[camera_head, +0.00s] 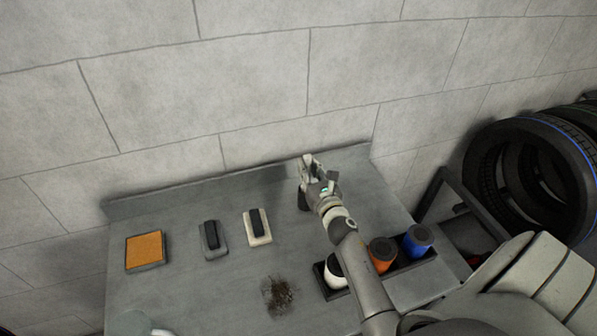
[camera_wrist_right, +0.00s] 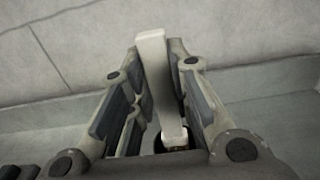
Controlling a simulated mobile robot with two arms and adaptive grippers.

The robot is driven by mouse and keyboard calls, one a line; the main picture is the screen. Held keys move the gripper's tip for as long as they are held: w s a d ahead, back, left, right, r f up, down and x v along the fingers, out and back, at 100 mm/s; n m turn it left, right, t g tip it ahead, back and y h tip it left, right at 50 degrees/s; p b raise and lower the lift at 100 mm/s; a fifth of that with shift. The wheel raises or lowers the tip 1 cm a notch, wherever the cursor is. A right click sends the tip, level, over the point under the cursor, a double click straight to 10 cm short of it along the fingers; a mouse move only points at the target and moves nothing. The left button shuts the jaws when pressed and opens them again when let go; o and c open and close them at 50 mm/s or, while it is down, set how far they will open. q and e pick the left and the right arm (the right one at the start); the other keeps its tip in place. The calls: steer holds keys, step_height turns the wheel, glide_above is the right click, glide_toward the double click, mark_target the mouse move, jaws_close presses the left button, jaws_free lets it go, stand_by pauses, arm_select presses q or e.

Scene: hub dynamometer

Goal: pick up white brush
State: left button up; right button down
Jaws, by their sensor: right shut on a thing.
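My right gripper (camera_head: 308,162) is above the back right of the grey table. It is shut on a pale, bar-shaped thing, which I take to be the white brush (camera_wrist_right: 152,62). In the right wrist view, the bar stands between the two fingers (camera_wrist_right: 153,92), with a dark rounded part at its lower end. The fingers hide part of its sides. A pale block with a black top (camera_head: 258,227) lies on the table to the left of the gripper. A similar grey block with a black top (camera_head: 213,240) lies farther left. My left gripper is not in view.
An orange pad (camera_head: 145,250) lies at the table's left. A dark tray (camera_head: 408,262) holds white, orange and blue-topped containers, partly behind my right arm. A dark, bristly clump (camera_head: 279,295) lies at front. The block wall rises behind the table; tires (camera_head: 545,175) stand right.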

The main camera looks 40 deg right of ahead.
mark_target(309, 157)
step_height(309, 157, up, 4)
steer(key=shift+a+r+p, duration=0.1)
steer(key=shift+r+p, duration=0.05)
steer(key=shift+p, duration=0.55)
steer(key=shift+r+p, duration=0.65)
steer(key=shift+r, duration=0.75)
stand_by(0.9)
